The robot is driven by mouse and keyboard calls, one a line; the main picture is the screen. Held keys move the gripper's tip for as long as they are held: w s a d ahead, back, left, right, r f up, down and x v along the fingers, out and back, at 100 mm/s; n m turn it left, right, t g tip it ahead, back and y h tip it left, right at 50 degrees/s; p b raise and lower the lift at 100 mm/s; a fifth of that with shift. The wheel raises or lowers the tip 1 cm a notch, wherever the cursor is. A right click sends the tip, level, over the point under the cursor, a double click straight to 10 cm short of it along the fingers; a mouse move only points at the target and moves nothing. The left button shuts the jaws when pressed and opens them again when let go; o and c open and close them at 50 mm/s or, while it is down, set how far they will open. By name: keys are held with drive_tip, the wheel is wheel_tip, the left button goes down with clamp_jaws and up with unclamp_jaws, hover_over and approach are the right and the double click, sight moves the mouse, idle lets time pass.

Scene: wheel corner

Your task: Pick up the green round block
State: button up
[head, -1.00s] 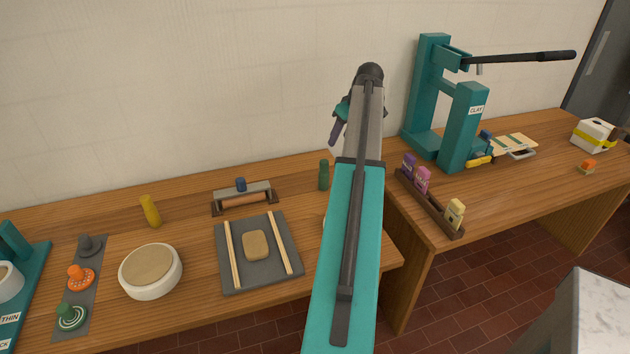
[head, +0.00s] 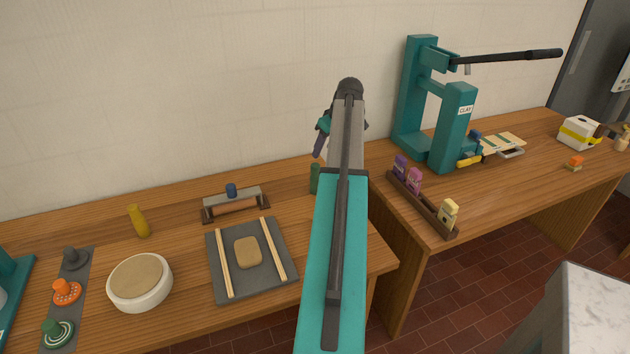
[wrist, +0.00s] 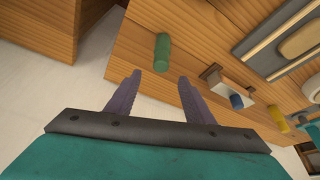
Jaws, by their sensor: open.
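The green round block (head: 315,178) is a dark green upright cylinder on the wooden bench, partly hidden behind my arm in the head view. In the wrist view the green round block (wrist: 162,52) shows whole, beyond my fingertips and roughly centred between them. My gripper (wrist: 160,79) is open, with two purple fingers spread and nothing between them. In the head view only part of my gripper (head: 320,144) shows, raised in front of the wall above and near the block.
A yellow cylinder (head: 139,221) stands farther left. On the right bench are a rack of bottles (head: 434,216) and a tall teal press (head: 415,90).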

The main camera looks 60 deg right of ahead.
sight(316, 165)
drive_tip(key=shift+p+x, duration=0.55)
drive_tip(key=shift+x, duration=2.45)
drive_tip(key=shift+w, duration=0.1)
drive_tip(key=shift+p+x, duration=0.8)
drive_tip(key=shift+x, duration=0.35)
drive_tip(key=shift+p+x, duration=0.35)
drive_tip(key=shift+x, duration=1.05)
drive_tip(key=shift+a, duration=0.15)
drive_tip(key=shift+c, duration=0.2)
drive_tip(key=c, duration=1.1)
